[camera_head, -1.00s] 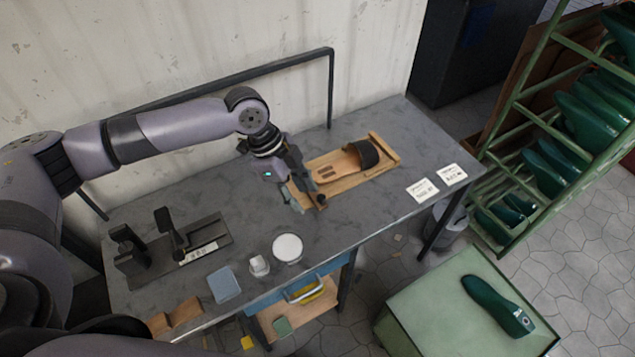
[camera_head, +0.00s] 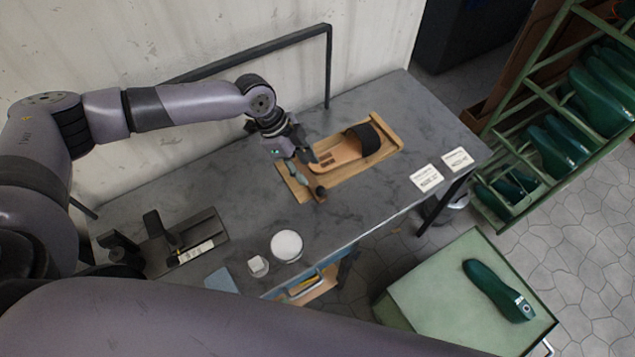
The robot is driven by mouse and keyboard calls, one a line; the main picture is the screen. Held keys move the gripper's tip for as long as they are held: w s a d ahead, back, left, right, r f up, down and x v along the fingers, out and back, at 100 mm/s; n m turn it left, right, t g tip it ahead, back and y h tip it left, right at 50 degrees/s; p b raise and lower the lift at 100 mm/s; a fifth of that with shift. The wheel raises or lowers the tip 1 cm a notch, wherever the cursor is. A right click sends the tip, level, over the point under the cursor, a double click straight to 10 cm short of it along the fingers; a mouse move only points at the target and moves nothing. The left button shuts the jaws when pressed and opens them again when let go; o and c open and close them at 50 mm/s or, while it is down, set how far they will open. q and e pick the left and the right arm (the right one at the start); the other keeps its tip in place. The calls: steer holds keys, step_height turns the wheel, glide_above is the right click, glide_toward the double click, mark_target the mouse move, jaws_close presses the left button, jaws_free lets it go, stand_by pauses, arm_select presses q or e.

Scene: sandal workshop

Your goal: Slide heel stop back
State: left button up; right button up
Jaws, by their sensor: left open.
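A sandal (camera_head: 343,153) with a dark strap (camera_head: 368,143) lies on a wooden board (camera_head: 355,176) at the back of the grey workbench. The board has a raised wooden bar at its right end. The heel end of the sandal points left, towards my left gripper (camera_head: 305,176). My left gripper is open over the board's left end, beside the heel. A small dark round knob (camera_head: 320,193) shows by its fingertips; I cannot tell whether they touch it. The heel stop itself is largely hidden by the gripper. My right gripper is not in view.
A black clamp-like fixture (camera_head: 175,240) stands on the bench's left. A white round container (camera_head: 287,246), a small white cup (camera_head: 258,265) and a blue pad (camera_head: 221,281) are near the front edge. Two white cards (camera_head: 426,178) lie at right. A green cabinet (camera_head: 440,295) holds a green last (camera_head: 497,290).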

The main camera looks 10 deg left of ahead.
mark_target(319, 189)
arm_select(q)
steer(key=p+x, duration=0.1)
steer(key=x, duration=0.6)
steer(key=shift+d+f, duration=0.2)
steer(key=shift+f, duration=0.15)
steer(key=shift+d+f, duration=0.15)
steer(key=shift+f, duration=0.4)
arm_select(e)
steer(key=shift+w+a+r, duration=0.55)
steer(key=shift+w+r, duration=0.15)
arm_select(q)
steer(key=shift+c, duration=0.5)
steer(key=shift+c, duration=0.7)
jaws_close()
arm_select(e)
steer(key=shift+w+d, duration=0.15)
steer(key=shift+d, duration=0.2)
